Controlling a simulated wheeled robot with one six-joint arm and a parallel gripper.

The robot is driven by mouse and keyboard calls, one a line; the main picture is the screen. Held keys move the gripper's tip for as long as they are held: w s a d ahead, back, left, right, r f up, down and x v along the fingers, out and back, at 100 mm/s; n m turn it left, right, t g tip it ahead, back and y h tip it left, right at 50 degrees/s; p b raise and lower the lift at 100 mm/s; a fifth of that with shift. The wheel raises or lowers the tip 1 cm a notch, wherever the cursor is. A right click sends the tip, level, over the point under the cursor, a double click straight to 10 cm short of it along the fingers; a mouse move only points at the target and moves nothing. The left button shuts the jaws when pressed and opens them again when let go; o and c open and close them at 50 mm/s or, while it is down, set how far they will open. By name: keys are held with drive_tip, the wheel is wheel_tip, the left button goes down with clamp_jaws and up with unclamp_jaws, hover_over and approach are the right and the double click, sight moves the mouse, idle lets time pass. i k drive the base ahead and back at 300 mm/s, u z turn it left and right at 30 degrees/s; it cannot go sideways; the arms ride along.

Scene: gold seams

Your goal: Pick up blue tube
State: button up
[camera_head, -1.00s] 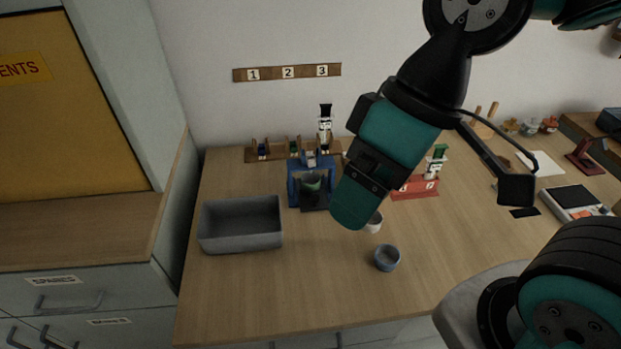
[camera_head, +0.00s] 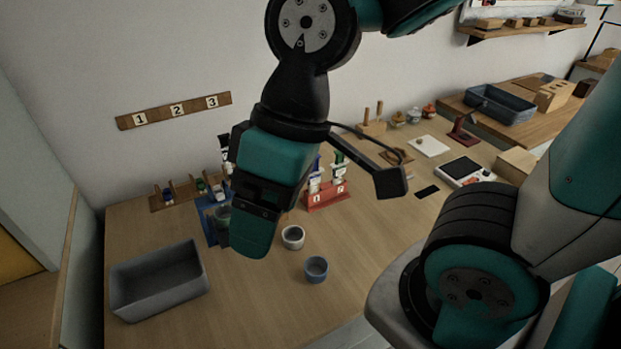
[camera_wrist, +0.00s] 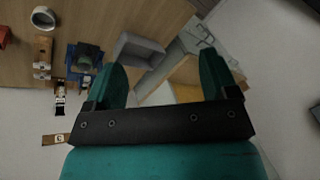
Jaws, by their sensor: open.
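In the head view a tube with a blue cap (camera_head: 315,182) stands upright in a red stand (camera_head: 328,203). Another tube with a green cap (camera_head: 339,171) stands to its right in the same stand. My gripper (camera_head: 255,243) hangs in front of the bench's left part, left of the red stand and apart from it. In the wrist view my gripper (camera_wrist: 163,82) is open, with two teal fingers spread and nothing held between them. The head view shows the fingers nearly edge-on, and my gripper partly hides a blue holder (camera_head: 206,222) behind it.
A grey bin (camera_head: 158,281) sits at the bench's left; it also shows in the wrist view (camera_wrist: 140,50). A white cup (camera_head: 293,238) and a blue-grey cup (camera_head: 316,270) stand at the front. A wooden rack (camera_head: 158,204) lies at the back left. Bare wood lies right of the cups.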

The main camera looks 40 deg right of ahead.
sight(313, 180)
drive_tip(key=u, duration=0.15)
drive_tip(key=k, duration=0.65)
drive_tip(key=z, duration=1.05)
drive_tip(key=i, duration=0.5)
